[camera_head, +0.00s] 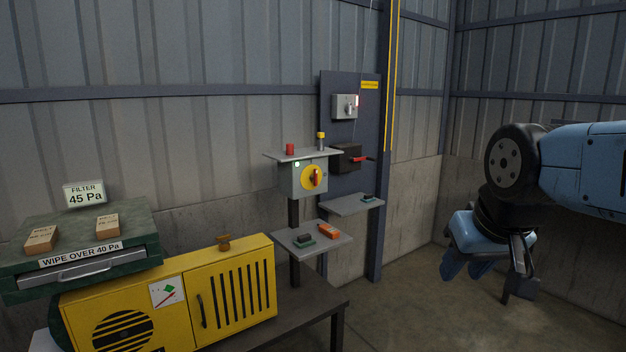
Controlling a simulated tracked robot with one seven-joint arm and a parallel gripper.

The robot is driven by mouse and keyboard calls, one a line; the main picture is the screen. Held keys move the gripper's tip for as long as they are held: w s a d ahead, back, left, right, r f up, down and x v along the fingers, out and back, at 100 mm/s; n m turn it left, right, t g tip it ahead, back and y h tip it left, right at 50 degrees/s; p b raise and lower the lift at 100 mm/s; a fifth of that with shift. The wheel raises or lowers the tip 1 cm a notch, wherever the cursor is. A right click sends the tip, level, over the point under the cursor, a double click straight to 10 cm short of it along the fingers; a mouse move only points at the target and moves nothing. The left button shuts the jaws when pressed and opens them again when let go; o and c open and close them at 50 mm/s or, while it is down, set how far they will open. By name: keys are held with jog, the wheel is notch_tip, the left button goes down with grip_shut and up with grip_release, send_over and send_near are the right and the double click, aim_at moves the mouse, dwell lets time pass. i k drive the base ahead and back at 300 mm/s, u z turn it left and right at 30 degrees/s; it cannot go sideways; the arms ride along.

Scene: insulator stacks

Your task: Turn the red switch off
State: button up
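A red rotary switch handle (316,178) sits on a round yellow plate (307,178) on the front of a grey switch box (298,188). The handle stands roughly upright. A small green light (297,164) glows at the box's upper left. My gripper (508,280) hangs at the right, pointing down, well apart from the switch box. Its fingers are dark and partly hidden, so I cannot tell whether they are open. Nothing is clearly seen in it.
A black box with a red lever (362,158) and a grey box (344,107) with a lit red lamp are on the dark panel (330,90). Small shelves (350,205) jut out nearby. A yellow cabinet (180,290) stands front left. Floor at centre right is clear.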

aim_at(314, 177)
jog(key=z, duration=0.35)
jog(key=i, duration=1.05)
jog(key=u, duration=0.35)
